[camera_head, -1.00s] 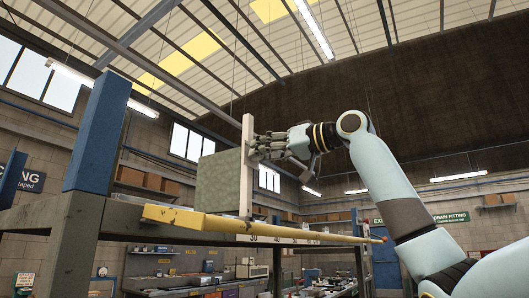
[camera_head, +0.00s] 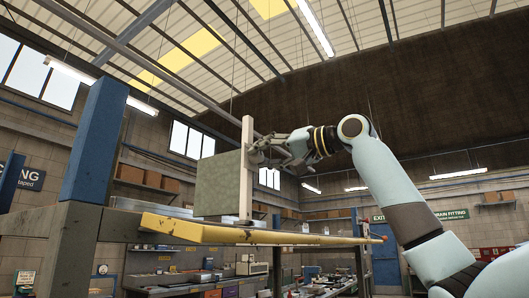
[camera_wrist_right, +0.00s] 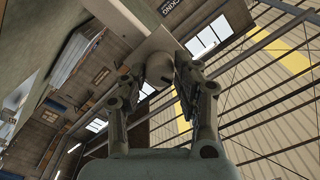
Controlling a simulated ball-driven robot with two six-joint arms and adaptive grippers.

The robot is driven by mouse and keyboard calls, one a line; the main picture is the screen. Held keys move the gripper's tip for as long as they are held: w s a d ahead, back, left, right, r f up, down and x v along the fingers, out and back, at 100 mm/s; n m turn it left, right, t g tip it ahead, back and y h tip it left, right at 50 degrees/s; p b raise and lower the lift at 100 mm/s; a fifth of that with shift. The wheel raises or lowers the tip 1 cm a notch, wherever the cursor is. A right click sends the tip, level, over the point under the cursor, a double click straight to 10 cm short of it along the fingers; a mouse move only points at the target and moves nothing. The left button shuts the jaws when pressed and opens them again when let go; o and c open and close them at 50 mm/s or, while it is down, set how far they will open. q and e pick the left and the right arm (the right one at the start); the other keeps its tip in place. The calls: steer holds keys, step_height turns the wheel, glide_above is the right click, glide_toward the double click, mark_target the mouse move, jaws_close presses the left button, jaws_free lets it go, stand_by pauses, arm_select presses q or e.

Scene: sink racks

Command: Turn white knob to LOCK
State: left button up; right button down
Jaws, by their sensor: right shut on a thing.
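The white knob (camera_wrist_right: 160,68) shows in the right wrist view as a pale round knob on the face of a pale upright panel (camera_wrist_right: 155,38). In the head view the same panel (camera_head: 247,172) is seen nearly edge-on, in front of a grey-green block (camera_head: 217,187). My right gripper (camera_head: 262,150) is at the panel's right side and hides most of the knob there. In the wrist view my right gripper (camera_wrist_right: 160,75) has one finger on each side of the knob and is shut on it. No LOCK marking is readable. My left gripper is not in view.
The block and panel stand on a shelf with a worn yellow front beam (camera_head: 200,231). A blue upright post (camera_head: 97,145) rises at the left. Workbenches (camera_head: 215,288) lie beyond and below. The space right of the panel is open around my arm.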

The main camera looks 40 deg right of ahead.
steer(key=m+p, duration=0.1)
steer(key=m, duration=0.5)
steer(key=m+p, duration=0.1)
steer(key=m, duration=0.4)
steer(key=shift+f+m, duration=0.1)
steer(key=shift+m, duration=0.3)
stand_by(0.3)
steer(key=c, duration=1)
jaws_free()
steer(key=shift+v, duration=3.7)
